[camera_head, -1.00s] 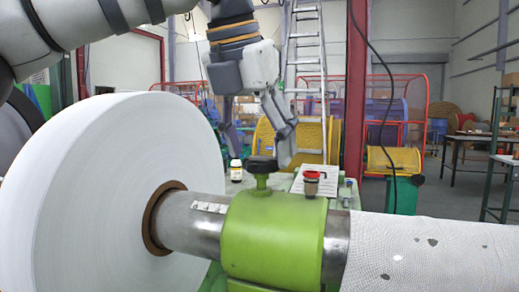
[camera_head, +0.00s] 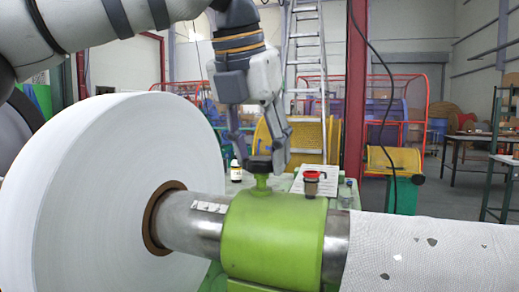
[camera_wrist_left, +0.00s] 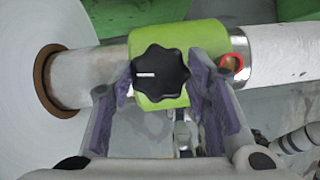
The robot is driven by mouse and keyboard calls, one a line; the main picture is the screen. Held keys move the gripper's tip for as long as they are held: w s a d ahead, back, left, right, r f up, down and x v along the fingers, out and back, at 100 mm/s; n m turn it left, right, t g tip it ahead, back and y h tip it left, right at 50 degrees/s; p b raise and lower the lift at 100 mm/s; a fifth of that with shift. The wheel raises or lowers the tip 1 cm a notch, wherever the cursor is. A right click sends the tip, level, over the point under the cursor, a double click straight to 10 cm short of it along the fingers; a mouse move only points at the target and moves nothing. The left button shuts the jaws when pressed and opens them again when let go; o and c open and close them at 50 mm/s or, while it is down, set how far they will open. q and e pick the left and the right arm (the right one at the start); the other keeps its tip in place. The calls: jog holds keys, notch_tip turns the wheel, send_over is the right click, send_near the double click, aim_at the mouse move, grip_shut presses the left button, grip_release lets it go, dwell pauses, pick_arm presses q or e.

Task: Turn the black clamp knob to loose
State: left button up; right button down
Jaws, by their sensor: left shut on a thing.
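The black clamp knob (camera_head: 259,164) sits on a green stem on top of the green clamp (camera_head: 274,238), which wraps a metal shaft. In the left wrist view the lobed knob (camera_wrist_left: 160,73) shows from above, with a white line on its left part. My left gripper (camera_head: 259,154) points down from above, with one finger on each side of the knob. In the left wrist view its purple-padded fingers (camera_wrist_left: 160,80) flank the knob and are shut on it. My right gripper is not in view.
A large white roll (camera_head: 100,190) stands left of the clamp, and a white wrapped roll (camera_head: 430,254) lies to the right. A ladder and red frames stand further back.

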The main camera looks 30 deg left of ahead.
pick_arm(q)
jog(key=n, duration=0.2)
jog(key=n+y, duration=0.1)
jog(key=n, duration=0.1)
jog(key=shift+d+g+y, duration=0.1)
jog(key=shift+g+y, duration=0.2)
jog(key=n, duration=0.2)
jog(key=n+g+y, duration=0.1)
jog(key=n, duration=0.1)
jog(key=shift+w+d+n+y, duration=0.1)
jog(key=shift+w+n+y, duration=0.05)
jog(key=shift+n+y, duration=0.15)
jog(key=n, duration=0.2)
jog(key=n+g, duration=0.1)
jog(key=n, duration=0.1)
jog(key=shift+w+g+y, duration=0.1)
jog(key=shift+g+y, duration=0.2)
jog(key=shift+y, duration=0.1)
jog(key=shift+n+g, duration=0.8)
jog(key=shift+n, duration=1.4)
jog(key=shift+w, duration=0.1)
jog(key=o, duration=1.2)
jog(key=shift+c, duration=0.2)
